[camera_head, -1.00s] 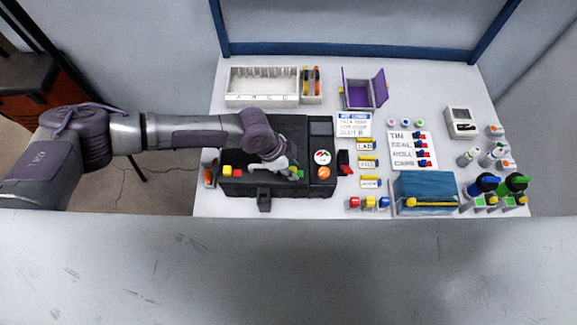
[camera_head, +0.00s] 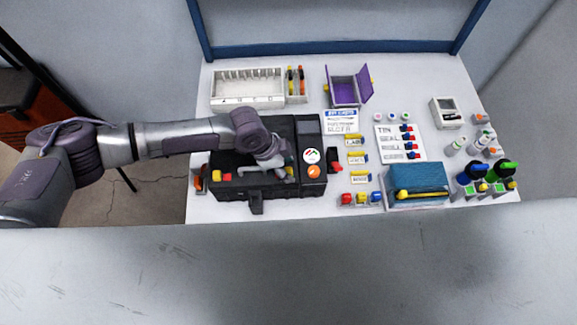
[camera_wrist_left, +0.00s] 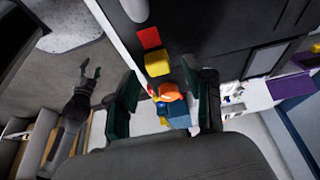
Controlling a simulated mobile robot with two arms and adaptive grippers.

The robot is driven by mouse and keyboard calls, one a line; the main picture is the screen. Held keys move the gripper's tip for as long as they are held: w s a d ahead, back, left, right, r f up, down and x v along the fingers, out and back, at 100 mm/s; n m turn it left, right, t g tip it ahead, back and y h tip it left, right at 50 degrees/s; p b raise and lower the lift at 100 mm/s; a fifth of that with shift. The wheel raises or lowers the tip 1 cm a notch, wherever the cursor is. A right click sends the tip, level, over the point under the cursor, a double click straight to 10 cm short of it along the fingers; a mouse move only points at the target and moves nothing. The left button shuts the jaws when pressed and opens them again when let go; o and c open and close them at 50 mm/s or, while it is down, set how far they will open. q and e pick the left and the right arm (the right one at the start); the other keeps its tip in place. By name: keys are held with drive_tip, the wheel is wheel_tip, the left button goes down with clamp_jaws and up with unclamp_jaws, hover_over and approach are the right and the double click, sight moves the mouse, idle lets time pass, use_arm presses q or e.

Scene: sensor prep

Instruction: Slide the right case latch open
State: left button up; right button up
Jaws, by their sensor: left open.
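The black case (camera_head: 240,192) lies closed at the left front of the table. The right latch is not clearly distinguishable.
Right of the case is a black panel with round white (camera_head: 311,156) and orange (camera_head: 314,171) buttons. A white tray (camera_head: 246,88) is behind. A forked grey arm (camera_wrist_left: 78,100), possibly my right, shows dimly.

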use_arm(q)
drive_tip(key=v, duration=1)
drive_tip(key=shift+a+r, duration=0.2)
drive_tip(key=shift+r, duration=0.15)
drive_tip(key=shift+s+d, duration=0.1)
